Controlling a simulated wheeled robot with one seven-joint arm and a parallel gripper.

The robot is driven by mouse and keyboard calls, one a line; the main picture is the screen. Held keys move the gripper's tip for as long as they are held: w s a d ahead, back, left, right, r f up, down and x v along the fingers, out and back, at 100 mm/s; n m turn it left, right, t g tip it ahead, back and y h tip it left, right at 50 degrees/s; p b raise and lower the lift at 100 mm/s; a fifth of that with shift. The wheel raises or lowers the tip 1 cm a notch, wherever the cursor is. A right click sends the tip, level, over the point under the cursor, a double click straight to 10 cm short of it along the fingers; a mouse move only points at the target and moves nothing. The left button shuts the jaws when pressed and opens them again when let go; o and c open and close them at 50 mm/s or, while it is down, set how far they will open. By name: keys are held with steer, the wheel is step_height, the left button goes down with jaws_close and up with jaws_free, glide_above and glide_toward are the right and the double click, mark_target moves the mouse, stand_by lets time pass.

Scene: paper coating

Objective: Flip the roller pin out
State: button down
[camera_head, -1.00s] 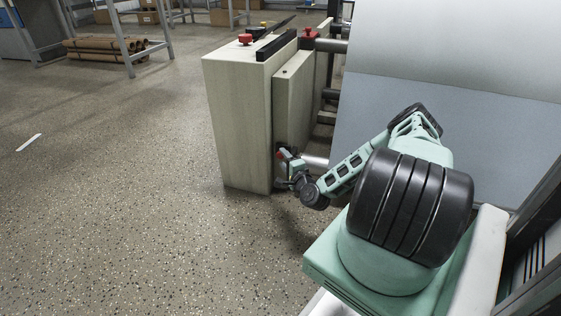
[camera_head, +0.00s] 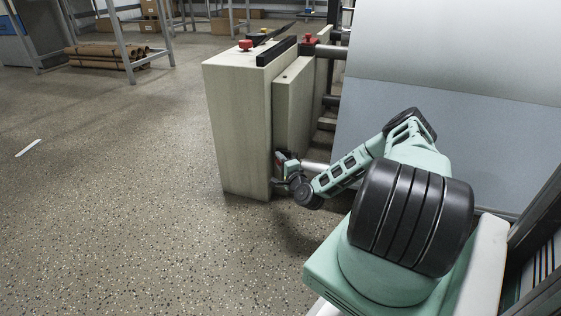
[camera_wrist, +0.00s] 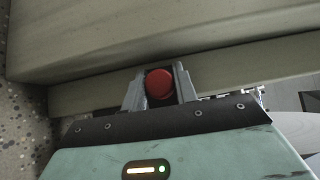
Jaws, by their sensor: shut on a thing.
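The roller pin shows as a round red knob (camera_wrist: 160,83) in the wrist view, beside the beige machine housing. My gripper (camera_wrist: 159,80) has its two grey fingers on either side of the knob and is shut on it. In the head view my gripper (camera_head: 284,165) is at the inner side of the machine housing (camera_head: 238,135), low down, at the near end of a metal roller (camera_head: 316,167). The knob is small there and mostly hidden by my gripper and wrist.
A large grey paper sheet (camera_head: 425,135) hangs to the right, close to my arm. Red buttons (camera_head: 245,44) sit on top of the housing. The speckled floor (camera_head: 120,190) to the left is open. Brown rolls (camera_head: 105,57) lie under a rack at the back.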

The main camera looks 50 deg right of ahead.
steer(key=a, duration=0.1)
steer(key=s+a+p, duration=0.1)
steer(key=a, duration=0.1)
steer(key=shift+s, duration=0.1)
steer(key=c, duration=1.1)
jaws_free()
steer(key=p+v, duration=0.7)
steer(key=v, duration=1)
steer(key=shift+s, duration=0.2)
steer(key=shift+w, duration=0.1)
